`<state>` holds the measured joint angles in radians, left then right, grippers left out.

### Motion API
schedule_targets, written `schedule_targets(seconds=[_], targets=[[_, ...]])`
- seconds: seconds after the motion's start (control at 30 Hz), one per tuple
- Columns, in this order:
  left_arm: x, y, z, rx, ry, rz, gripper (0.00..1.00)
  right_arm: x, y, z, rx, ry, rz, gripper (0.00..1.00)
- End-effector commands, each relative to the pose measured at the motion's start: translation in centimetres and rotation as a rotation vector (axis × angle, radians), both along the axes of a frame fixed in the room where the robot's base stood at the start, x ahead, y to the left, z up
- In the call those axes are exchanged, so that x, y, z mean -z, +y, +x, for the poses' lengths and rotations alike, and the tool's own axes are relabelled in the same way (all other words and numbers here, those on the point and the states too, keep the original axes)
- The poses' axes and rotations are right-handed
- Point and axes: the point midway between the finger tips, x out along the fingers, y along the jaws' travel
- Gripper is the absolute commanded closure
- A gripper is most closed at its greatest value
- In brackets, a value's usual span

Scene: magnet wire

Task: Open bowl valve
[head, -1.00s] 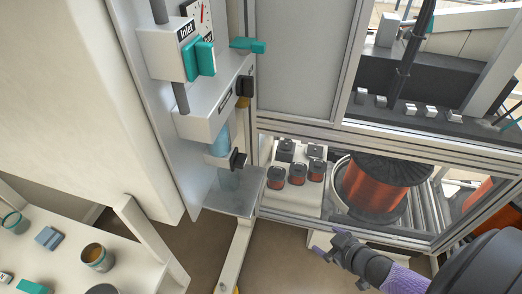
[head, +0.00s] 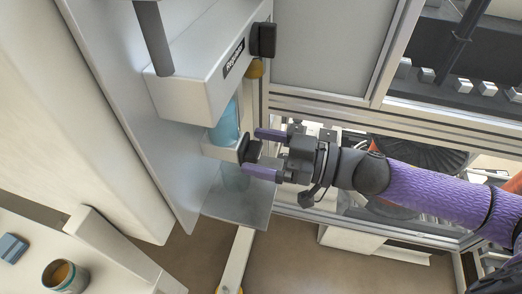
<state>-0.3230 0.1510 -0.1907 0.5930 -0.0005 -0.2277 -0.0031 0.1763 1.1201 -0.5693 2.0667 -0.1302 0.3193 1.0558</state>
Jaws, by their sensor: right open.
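The bowl valve has a black knob (head: 249,149) on the side of a pale block below the translucent blue bowl (head: 226,124). The bowl hangs under a white regulator housing (head: 190,95). My right gripper (head: 254,152) comes in from the right. It is open, with one purple finger above the knob and the other below it. The knob seems to lie between the fingertips; I cannot tell whether either finger touches it. My left gripper is not in view.
A metal shelf (head: 235,208) lies below the valve. The framed machine enclosure (head: 330,105) stands close on the right. A cup (head: 65,275) stands at lower left.

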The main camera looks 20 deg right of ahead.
Motion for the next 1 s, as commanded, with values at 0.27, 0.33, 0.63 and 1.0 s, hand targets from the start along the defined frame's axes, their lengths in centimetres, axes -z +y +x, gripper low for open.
schedule_targets(seconds=[0.27,0.33,0.63,1.0], targets=[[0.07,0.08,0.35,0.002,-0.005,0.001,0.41,-0.01,0.27,0.19,0.001,0.001,0.000,0.06],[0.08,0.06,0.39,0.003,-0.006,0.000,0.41,0.00,0.26,0.19,0.001,0.001,-0.001,0.10],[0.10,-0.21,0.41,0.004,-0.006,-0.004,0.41,0.01,0.25,0.19,0.001,0.001,-0.001,0.74],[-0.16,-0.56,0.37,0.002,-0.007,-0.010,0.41,-0.07,0.25,0.17,0.001,-0.020,-0.013,1.00]])
